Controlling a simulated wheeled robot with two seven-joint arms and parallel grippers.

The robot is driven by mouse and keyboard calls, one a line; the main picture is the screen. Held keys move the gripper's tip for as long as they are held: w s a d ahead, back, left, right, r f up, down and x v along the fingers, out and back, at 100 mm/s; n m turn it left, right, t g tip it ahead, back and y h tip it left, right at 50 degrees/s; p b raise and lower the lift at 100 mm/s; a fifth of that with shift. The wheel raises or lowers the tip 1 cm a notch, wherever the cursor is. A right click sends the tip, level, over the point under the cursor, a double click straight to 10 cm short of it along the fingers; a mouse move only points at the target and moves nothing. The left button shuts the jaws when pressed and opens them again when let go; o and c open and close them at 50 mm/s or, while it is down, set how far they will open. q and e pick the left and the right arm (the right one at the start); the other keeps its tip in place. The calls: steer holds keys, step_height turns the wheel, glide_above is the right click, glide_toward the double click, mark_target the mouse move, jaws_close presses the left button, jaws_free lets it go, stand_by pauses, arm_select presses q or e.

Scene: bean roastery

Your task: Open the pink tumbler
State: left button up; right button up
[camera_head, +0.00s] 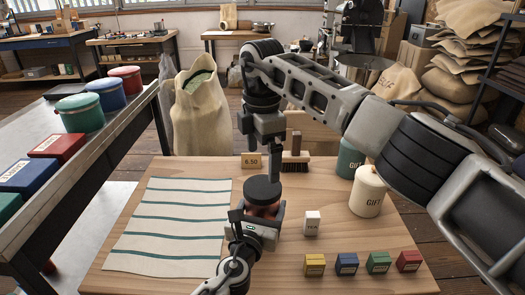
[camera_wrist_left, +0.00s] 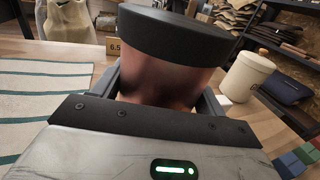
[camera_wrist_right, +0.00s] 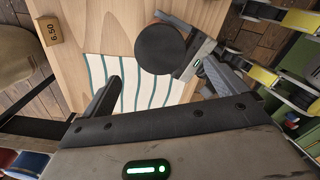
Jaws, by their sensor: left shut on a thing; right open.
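The pink tumbler (camera_head: 266,211) stands upright on the wooden table, with its black lid (camera_head: 262,189) on top. In the left wrist view the tumbler's pinkish body (camera_wrist_left: 165,82) fills the space between the fingers, under the wide black lid (camera_wrist_left: 180,35). My left gripper (camera_head: 258,217) is shut on the body, below the lid. My right gripper (camera_head: 273,168) points down above the lid, open and empty. In the right wrist view the round lid (camera_wrist_right: 160,48) lies beyond and between the spread fingers, apart from them. Most of the tumbler is hidden in the head view.
A striped cloth (camera_head: 170,225) lies left on the table. A white tea box (camera_head: 312,222), a cream gift canister (camera_head: 367,192), a green canister (camera_head: 349,160) and several small coloured boxes (camera_head: 347,263) stand right. A brush (camera_head: 295,157) and price sign (camera_head: 252,160) are behind the tumbler.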

mark_target(263, 186)
step_height(263, 186, down, 8)
steer(key=shift+r, duration=0.25)
